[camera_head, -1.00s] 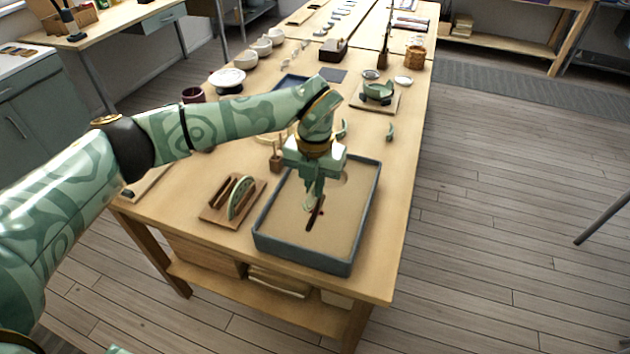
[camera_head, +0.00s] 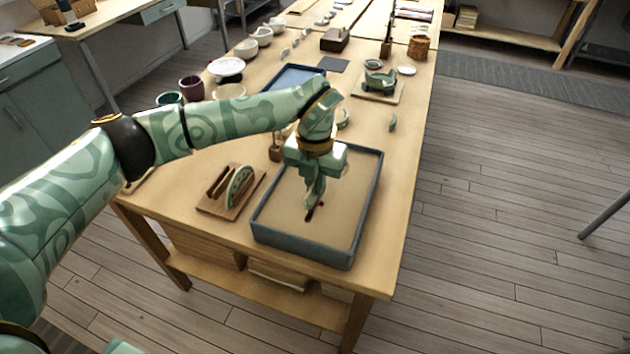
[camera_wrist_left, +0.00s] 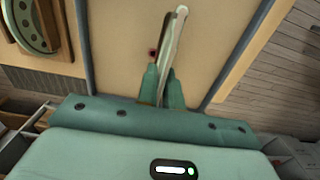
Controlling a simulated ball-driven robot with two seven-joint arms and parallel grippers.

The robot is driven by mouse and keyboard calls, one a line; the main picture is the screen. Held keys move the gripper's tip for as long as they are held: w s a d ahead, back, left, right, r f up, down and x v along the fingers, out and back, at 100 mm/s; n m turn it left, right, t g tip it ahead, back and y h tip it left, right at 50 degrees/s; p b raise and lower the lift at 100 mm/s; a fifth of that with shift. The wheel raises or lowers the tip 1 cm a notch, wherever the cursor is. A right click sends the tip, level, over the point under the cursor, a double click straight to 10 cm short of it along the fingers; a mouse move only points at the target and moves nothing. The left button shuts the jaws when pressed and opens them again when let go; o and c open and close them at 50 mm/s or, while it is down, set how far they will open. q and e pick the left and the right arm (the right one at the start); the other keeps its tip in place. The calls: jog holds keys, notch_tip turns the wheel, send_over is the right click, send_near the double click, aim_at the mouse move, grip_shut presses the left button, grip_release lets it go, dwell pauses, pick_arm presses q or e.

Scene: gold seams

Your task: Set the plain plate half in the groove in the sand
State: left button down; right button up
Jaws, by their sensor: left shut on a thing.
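My left gripper (camera_head: 312,197) points down over the sand tray (camera_head: 300,246) and is shut on the plain plate half (camera_wrist_left: 173,48). In the left wrist view the half shows edge-on as a thin pale strip between the fingers (camera_wrist_left: 162,88). In the head view the gripper mostly hides it. The groove (camera_head: 314,213) is a short dark slot in the sand (camera_head: 345,215), just beside the fingertips and partly covered. In the left wrist view a dark end of it (camera_wrist_left: 153,53) shows left of the half. I cannot tell whether the half touches the sand. My right gripper is out of view.
A wooden rack (camera_head: 214,209) holding a green-rimmed plate half (camera_head: 240,188) stands left of the tray. A small wooden holder (camera_head: 276,152) stands behind the tray's left corner. A green vessel (camera_head: 380,80) and bowls stand farther back. The table's right edge is near the tray.

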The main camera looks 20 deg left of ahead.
pick_arm(q)
jog(key=shift+f+p, duration=0.2)
jog(key=shift+p, duration=0.1)
dwell(0.5)
dwell(0.4)
jog(key=shift+r+p, duration=0.1)
jog(key=shift+p, duration=0.2)
jog(key=shift+f, duration=0.4)
jog(key=shift+r, duration=0.1)
dwell(0.6)
jog(key=shift+p, duration=0.55)
dwell(0.4)
dwell(0.4)
jog(key=shift+f, duration=0.9)
